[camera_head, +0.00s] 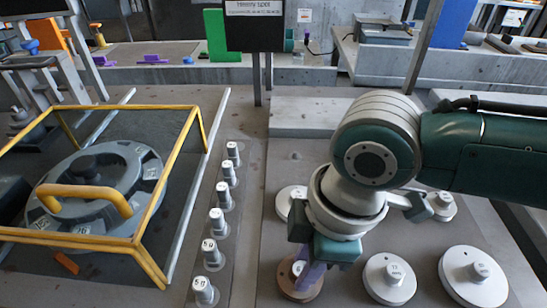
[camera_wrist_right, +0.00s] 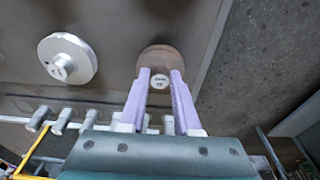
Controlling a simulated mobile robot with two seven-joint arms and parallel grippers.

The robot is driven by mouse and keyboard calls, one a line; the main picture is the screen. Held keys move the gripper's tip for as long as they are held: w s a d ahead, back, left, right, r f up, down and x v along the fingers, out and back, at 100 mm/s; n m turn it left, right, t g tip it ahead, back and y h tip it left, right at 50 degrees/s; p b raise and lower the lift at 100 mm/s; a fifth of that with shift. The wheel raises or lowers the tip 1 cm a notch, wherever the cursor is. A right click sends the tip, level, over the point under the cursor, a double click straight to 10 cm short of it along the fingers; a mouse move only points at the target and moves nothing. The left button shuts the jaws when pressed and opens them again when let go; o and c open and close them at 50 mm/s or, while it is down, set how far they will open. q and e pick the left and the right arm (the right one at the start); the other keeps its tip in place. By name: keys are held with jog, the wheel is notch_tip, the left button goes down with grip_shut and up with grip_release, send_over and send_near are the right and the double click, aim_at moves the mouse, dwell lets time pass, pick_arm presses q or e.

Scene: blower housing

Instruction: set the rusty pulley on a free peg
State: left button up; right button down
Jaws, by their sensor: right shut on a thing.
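The rusty pulley (camera_head: 289,284) is a brown disc with a pale labelled hub, at the lower middle of the head view. It also shows in the right wrist view (camera_wrist_right: 160,58). My right gripper (camera_head: 309,272) points down over it, its purple fingers (camera_wrist_right: 160,80) on either side of the hub and shut on it. I cannot tell whether the pulley touches the surface below. Several short grey pegs with white labelled tops, such as this peg (camera_head: 217,222), stand in a row left of it, with no pulley on them. My left gripper is not in view.
Several pale pulleys, such as this one (camera_head: 389,278), lie right of and behind the rusty one. A yellow-framed enclosure (camera_head: 146,250) with a grey blower housing (camera_head: 128,166) stands left of the peg row. A dark sign (camera_head: 255,28) rises behind.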

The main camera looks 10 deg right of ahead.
jog(key=shift+f, duration=0.1)
jog(key=c, duration=0.5)
grip_release()
jog(key=shift+c, duration=0.2)
jog(key=shift+r+p, duration=1)
jog(key=shift+p, duration=0.05)
notch_tip(320, 180, up, 6)
jog(key=p, duration=0.6)
jog(key=shift+f, duration=0.25)
